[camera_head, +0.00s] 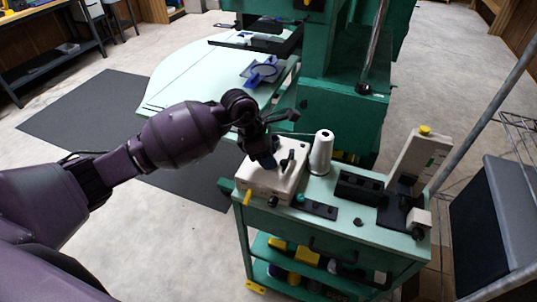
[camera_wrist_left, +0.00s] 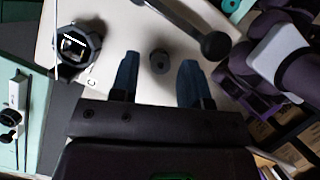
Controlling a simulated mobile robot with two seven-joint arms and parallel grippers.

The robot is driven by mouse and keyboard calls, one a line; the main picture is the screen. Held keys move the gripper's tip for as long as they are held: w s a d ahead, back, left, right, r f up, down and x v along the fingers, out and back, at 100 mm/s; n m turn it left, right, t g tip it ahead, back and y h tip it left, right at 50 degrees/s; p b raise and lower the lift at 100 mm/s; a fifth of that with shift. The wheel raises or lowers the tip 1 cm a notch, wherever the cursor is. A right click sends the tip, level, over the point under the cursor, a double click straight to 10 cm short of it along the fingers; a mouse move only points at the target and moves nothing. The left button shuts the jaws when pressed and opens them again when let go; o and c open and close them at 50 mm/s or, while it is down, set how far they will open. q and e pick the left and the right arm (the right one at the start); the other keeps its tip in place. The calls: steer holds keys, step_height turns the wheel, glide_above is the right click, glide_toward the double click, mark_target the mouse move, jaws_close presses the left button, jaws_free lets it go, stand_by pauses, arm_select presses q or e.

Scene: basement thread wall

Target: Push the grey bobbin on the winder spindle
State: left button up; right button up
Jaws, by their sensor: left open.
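The cream winder box (camera_head: 271,183) stands on the left end of the green cart. My left gripper (camera_head: 266,158) is over its top, pointing down. In the left wrist view the two blue-grey fingers of my left gripper (camera_wrist_left: 158,82) are apart. A small round dark grey piece with a darker centre, apparently the grey bobbin (camera_wrist_left: 159,61), shows between and slightly beyond the fingertips, on the cream top. No finger is seen touching it. Whether it sits fully down on the spindle cannot be told, and the spindle is not clearly seen. My right gripper is not in view.
A black lever with a round knob (camera_wrist_left: 215,45) and a dark angular fitting (camera_wrist_left: 78,47) flank the round piece. A white thread cone (camera_head: 321,152) stands close right of the winder. A black slotted block (camera_head: 358,187) and a cream upright device (camera_head: 418,160) stand further right.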

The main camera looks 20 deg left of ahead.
arm_select(q)
steer(key=shift+r, duration=0.1)
steer(key=v, duration=1.1)
steer(key=s+d+f+n+t+h, duration=0.3)
steer(key=s+d+n+t+h, duration=0.2)
steer(key=s+d+n+h, duration=0.65)
steer(key=a+f+n+t+y, duration=0.5)
steer(key=a+n, duration=0.1)
steer(key=n, duration=0.6)
steer(key=a+f+n+t+y, duration=0.4)
steer(key=a+n+t+y, duration=0.15)
steer(key=n, duration=0.75)
steer(key=s+a+f+n+g+y, duration=0.2)
steer(key=s+f+n+g, duration=0.1)
steer(key=s+f+n, duration=0.3)
steer(key=s+a+f+n+g+y, duration=0.3)
steer(key=s+f+n, duration=0.3)
steer(key=s+f, duration=0.2)
steer(key=shift+a+y+p, duration=0.25)
steer(key=shift+y+p, duration=0.05)
steer(key=shift+p, duration=0.1)
